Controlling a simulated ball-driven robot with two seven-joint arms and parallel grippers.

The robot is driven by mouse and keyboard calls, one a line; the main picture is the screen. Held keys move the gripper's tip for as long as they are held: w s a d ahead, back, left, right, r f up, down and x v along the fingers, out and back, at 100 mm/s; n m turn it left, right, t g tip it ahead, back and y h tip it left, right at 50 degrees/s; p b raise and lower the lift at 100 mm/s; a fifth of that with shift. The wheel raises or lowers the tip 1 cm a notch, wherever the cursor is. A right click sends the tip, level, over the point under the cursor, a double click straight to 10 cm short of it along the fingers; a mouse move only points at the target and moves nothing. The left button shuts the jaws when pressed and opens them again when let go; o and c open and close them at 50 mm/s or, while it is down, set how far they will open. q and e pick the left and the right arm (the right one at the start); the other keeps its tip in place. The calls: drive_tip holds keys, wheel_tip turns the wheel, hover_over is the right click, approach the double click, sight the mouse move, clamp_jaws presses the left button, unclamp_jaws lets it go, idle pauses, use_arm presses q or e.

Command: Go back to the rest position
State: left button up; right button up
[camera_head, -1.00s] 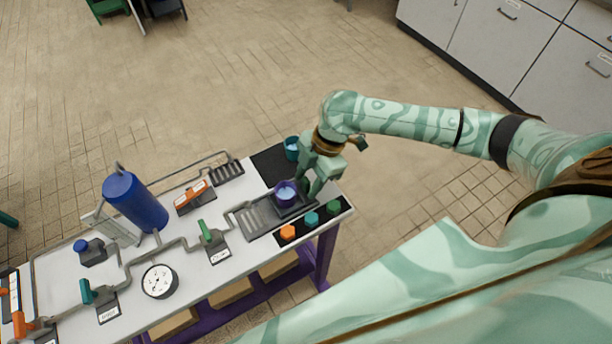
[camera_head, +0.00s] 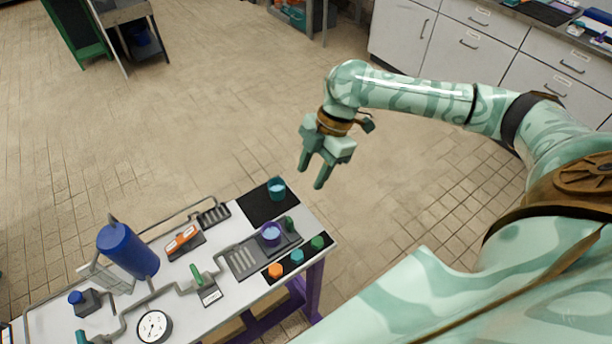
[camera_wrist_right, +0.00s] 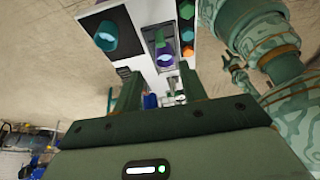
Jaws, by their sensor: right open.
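My right gripper (camera_head: 310,176) is open and empty. It hangs in the air above and beyond the right end of the table, over the floor in the head view. In the right wrist view its two fingers (camera_wrist_right: 158,92) are apart with nothing between them. A purple cup (camera_head: 270,234) with pale contents stands on the grey drain tray (camera_head: 241,262), apart from the gripper. A teal cup (camera_head: 277,188) stands on the black mat (camera_head: 256,207). My left gripper is out of view.
The white table (camera_head: 230,296) carries a blue tank (camera_head: 128,251), a gauge (camera_head: 154,326), pipes and valve handles. Orange, teal and green buttons (camera_head: 296,256) line its right front. White cabinets (camera_head: 400,32) stand at the back right. Open floor lies behind the table.

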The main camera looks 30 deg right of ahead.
drive_tip(key=shift+d+r, duration=0.1)
drive_tip(key=shift+r, duration=0.15)
idle(0.4)
